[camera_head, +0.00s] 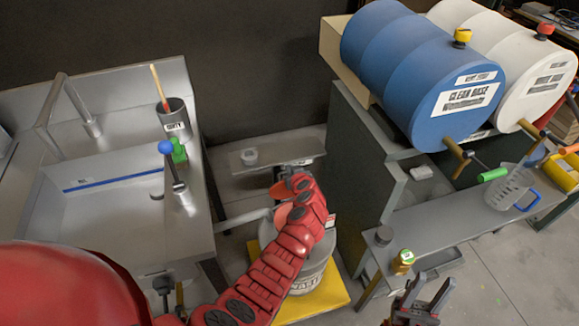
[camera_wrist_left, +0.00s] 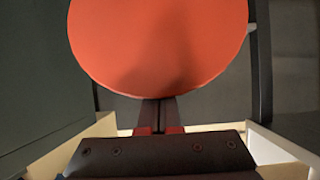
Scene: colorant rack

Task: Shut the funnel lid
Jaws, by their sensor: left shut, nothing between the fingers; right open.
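A round orange-red disc, which looks like the funnel lid (camera_wrist_left: 160,45), fills the upper wrist view with its flat face toward the camera. The funnel body is largely hidden by the arm. My right gripper (camera_head: 425,296) is open and empty at lower right.
The drum stands on a yellow base (camera_head: 325,297). A steel sink (camera_head: 105,215) is at left. A grey cabinet (camera_head: 350,165) stands right of the drum. A bench (camera_head: 450,215) with a clear jug (camera_head: 508,188) is at right, below blue (camera_head: 415,75) and white drums.

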